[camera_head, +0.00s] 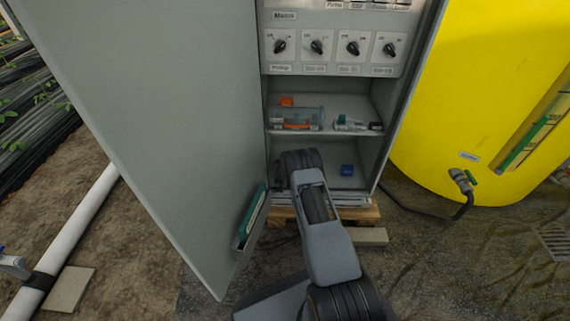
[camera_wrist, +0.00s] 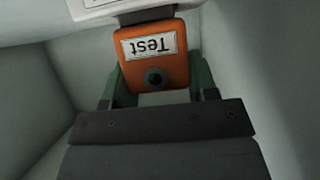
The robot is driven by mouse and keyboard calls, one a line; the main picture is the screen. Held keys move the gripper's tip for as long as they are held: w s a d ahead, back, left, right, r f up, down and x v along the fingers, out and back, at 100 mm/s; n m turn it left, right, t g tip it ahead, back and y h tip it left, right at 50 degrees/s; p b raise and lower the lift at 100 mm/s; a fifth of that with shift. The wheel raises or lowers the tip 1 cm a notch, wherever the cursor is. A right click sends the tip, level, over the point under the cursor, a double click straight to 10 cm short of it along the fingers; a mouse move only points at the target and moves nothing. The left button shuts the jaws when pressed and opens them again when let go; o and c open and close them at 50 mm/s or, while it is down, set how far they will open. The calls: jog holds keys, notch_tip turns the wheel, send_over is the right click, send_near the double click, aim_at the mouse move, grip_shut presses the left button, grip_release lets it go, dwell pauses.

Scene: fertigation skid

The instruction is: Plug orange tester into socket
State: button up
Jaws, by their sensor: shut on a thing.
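The orange tester (camera_wrist: 154,58) is in the wrist view, with a white label reading "Test" upside down and a round dark spot below it. My gripper (camera_wrist: 155,84) is shut on it, a green finger on each side. A dark strip (camera_wrist: 148,16) lies at the tester's upper edge, with a pale part (camera_wrist: 95,8) above it, cut off by the frame. It may be the socket; I cannot tell whether the tester touches it or is in it. In the head view my arm reaches into the cabinet's lower compartment and hides the gripper and tester.
The open cabinet door (camera_head: 150,110) stands left of my arm. The shelf (camera_head: 350,132) above holds a clear case (camera_head: 305,115), an orange block (camera_head: 286,101) and a green-and-white item (camera_head: 347,123). A blue block (camera_head: 347,170) sits right of my arm on the compartment floor.

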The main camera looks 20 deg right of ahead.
jog(key=o, duration=1.1)
jog(key=shift+c, duration=0.2)
jog(key=p+v, duration=0.6)
jog(key=v, duration=0.7)
jog(key=shift+s+p, duration=0.3)
jog(key=shift+s, duration=0.05)
jog(key=shift+a+r, duration=0.15)
